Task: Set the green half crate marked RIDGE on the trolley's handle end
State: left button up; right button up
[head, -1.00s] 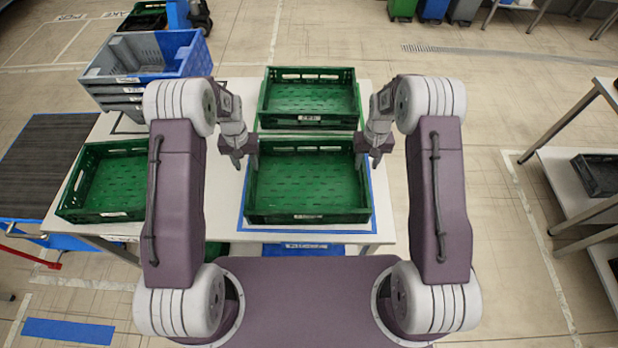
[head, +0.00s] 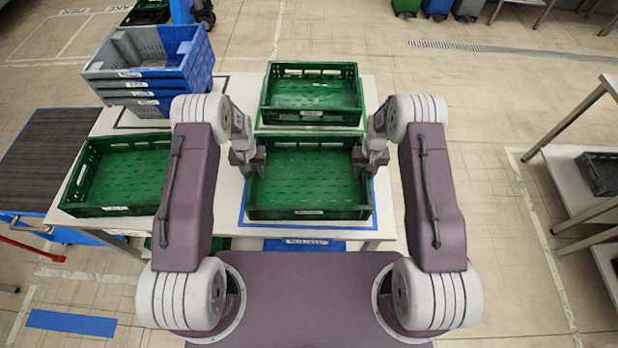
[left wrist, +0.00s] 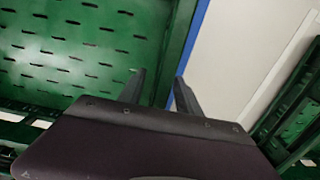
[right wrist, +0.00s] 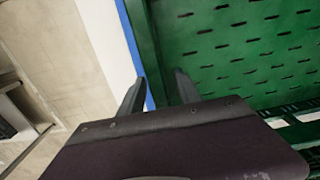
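A green half crate (head: 308,213) stands inside a blue outline at the table's front middle. A second green crate (head: 311,116) stands behind it and a third (head: 115,211) at the table's left. Their labels are too small to read, so I cannot tell which says RIDGE. My left gripper (head: 252,168) is at the front-middle crate's left wall; in the left wrist view its fingers (left wrist: 160,92) are apart, with the wall between them. My right gripper (head: 366,166) is at the right wall, its fingers (right wrist: 160,92) likewise apart around it. The trolley (head: 48,150) has a dark ribbed deck at far left.
A stack of grey-and-blue crates (head: 150,72) stands at the table's back left. A red bar (head: 30,250) shows by the trolley's near end. A rack (head: 570,190) stands at the right. The trolley deck in view is bare, and floor is free between table and rack.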

pick_arm(q)
grip_shut()
pick_arm(e)
grip_shut()
dwell(1.3)
